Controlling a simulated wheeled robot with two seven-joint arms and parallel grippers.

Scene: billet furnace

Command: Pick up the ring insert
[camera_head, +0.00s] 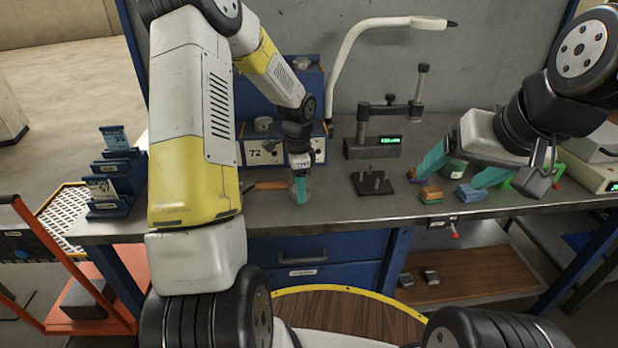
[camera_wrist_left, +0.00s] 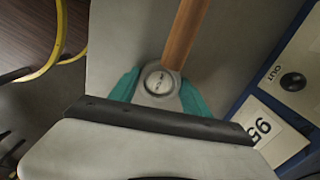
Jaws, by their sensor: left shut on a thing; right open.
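A small round grey piece with a raised rim and dark marks on its face, which looks like the ring insert (camera_wrist_left: 160,82), sits between the teal fingers of my left gripper (camera_wrist_left: 161,94) in the left wrist view. The left gripper (camera_head: 301,190) is shut on it, low over the workbench (camera_head: 335,207) in the head view, where the fingers mostly hide the piece. A wooden handle (camera_wrist_left: 185,32) lies right beside it; whether they touch is unclear. My right gripper (camera_head: 446,181) is open at the right of the bench, its teal fingers spread near small blocks.
A black plate with pegs (camera_head: 372,183) stands right of the left gripper, a gauge stand with green display (camera_head: 374,146) behind it. Brown (camera_head: 431,194) and blue (camera_head: 471,192) blocks lie near the right gripper.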

